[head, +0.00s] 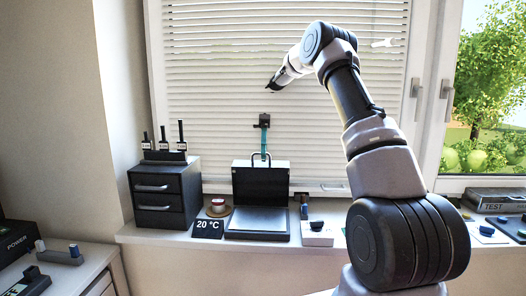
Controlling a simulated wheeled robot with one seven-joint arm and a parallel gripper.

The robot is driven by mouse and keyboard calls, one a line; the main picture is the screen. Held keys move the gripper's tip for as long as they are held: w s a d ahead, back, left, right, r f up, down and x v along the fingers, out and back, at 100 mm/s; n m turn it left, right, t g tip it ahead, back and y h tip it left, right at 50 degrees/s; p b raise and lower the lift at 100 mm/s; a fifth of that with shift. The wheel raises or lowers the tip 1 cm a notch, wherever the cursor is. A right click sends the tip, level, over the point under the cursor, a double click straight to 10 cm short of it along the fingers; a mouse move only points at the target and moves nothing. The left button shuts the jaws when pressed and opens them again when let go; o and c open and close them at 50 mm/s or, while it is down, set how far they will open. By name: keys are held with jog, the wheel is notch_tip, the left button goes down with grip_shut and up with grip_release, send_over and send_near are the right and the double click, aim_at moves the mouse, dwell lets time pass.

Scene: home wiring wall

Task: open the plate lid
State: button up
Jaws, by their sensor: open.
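The plate device (258,221) stands on the sill, with a flat grey plate facing up at its front. Its dark lid (262,183) stands upright behind the plate, with a light top edge. A loop handle (261,158) shows at the top of the lid. My gripper (272,86) is up in front of the blind, above the device and apart from it. It is small and seen from behind the arm; it is open, and I see nothing held in it.
A black drawer unit (164,195) with upright tools stands left of the plate. A red-topped round item (217,207) and a 20 °C display (207,229) are between them. A white block with a blue part (317,235) stands right. A teal strap (264,140) hangs behind the lid.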

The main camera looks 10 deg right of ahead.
jog(key=shift+s+a, duration=0.1)
dwell(0.3)
notch_tip(320, 180, up, 10)
dwell(0.5)
